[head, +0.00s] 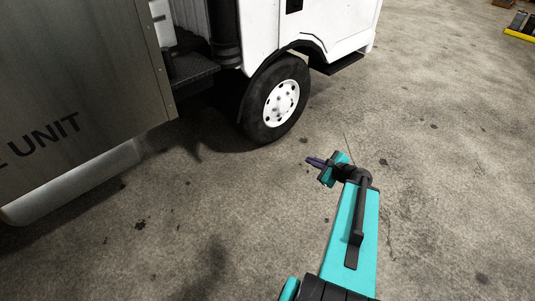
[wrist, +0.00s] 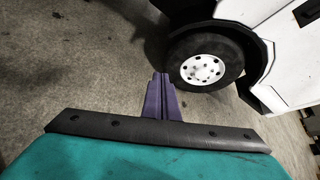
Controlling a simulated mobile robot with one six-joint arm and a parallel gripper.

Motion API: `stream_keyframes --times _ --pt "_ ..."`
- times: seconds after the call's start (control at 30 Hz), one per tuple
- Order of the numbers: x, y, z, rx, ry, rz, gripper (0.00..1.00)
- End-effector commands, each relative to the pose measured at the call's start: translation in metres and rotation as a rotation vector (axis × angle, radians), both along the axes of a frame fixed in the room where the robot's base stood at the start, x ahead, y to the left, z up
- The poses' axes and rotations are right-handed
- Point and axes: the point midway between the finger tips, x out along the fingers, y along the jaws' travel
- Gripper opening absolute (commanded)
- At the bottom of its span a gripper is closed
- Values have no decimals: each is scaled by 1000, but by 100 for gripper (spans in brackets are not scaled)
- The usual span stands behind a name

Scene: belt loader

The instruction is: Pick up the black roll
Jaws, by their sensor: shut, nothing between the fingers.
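No black roll can be made out in either view. My gripper (head: 315,162) is shut and empty at the end of my teal arm, held out over bare concrete in the head view. In the wrist view its purple fingers (wrist: 161,98) are together, with nothing between them. They point toward the truck's front wheel.
A white truck (head: 255,30) stands ahead, its front wheel (head: 277,103) beyond my gripper. A grey metal box body (head: 75,90) with lettering fills the left. The concrete floor (head: 440,180) at right is open. A yellow-edged object (head: 519,35) lies far right.

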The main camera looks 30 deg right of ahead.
Motion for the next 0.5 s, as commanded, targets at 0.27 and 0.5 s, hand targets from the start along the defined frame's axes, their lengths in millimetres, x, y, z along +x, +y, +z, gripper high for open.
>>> stream_keyframes --times 0.27,0.5 --pt "-48 -122 81 174 -213 -357 0" --pt "-116 -211 147 319 -422 -610 0"
